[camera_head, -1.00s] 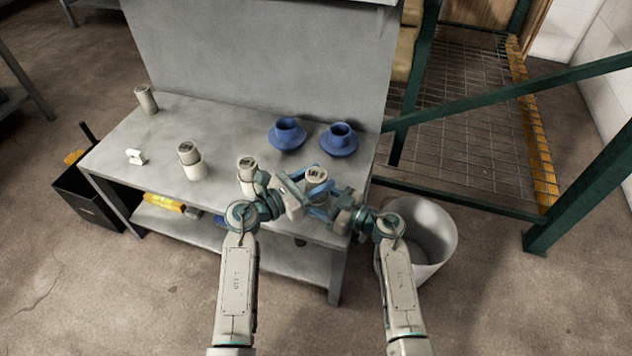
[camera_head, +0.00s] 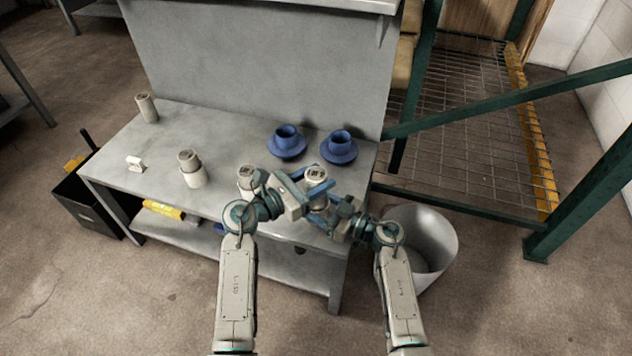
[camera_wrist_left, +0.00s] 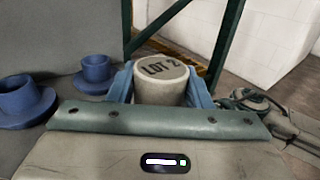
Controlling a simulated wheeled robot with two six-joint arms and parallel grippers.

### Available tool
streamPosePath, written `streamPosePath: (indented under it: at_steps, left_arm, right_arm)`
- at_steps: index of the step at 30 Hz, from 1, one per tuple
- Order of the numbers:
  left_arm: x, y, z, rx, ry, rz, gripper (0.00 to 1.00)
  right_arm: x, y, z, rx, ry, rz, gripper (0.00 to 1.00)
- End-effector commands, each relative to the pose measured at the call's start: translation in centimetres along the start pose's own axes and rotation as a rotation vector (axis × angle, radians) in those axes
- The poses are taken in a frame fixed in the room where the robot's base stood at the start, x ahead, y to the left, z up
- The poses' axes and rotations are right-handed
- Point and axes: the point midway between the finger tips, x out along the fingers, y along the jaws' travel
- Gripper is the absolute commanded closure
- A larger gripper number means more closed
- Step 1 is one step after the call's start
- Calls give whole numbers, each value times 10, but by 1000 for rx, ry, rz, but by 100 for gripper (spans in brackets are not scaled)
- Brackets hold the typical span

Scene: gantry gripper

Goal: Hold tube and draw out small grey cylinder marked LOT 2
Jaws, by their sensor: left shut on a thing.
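The small grey cylinder marked LOT 2 (camera_head: 316,174) stands upright at the bench's front right. Its lettered top (camera_wrist_left: 165,68) faces up in the left wrist view. My left gripper (camera_head: 315,181) is shut on it, with a blue finger on each side. The tube (camera_head: 314,204) is below it, mostly hidden by my grippers, so I cannot tell how much of the cylinder is still inside. My right gripper (camera_head: 320,217) is lower, at the tube from the right. Its grip is hidden.
Another capped tube (camera_head: 247,182) stands close left of my left gripper, and one more (camera_head: 192,170) farther left. A grey cylinder (camera_head: 147,107), a white block (camera_head: 135,163) and two blue cups on saucers (camera_head: 287,137) (camera_head: 339,146) stand on the bench (camera_head: 235,135). A bin (camera_head: 440,225) is at right.

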Motion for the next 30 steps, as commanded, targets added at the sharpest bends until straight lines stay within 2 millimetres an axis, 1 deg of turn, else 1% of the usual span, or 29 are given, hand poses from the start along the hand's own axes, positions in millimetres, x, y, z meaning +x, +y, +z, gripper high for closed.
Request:
streamPosePath:
  at_steps: [1,14,30]
  left_arm:
    - [0,0,3,1,-3,0,92]
    - [0,0,6,2,-2,0,92]
    - [0,0,30,3,-2,0,92]
  right_arm:
    - [0,0,0,0,0,0,67]
    - [0,0,0,0,0,0,67]
    - [0,0,0,0,0,0,67]
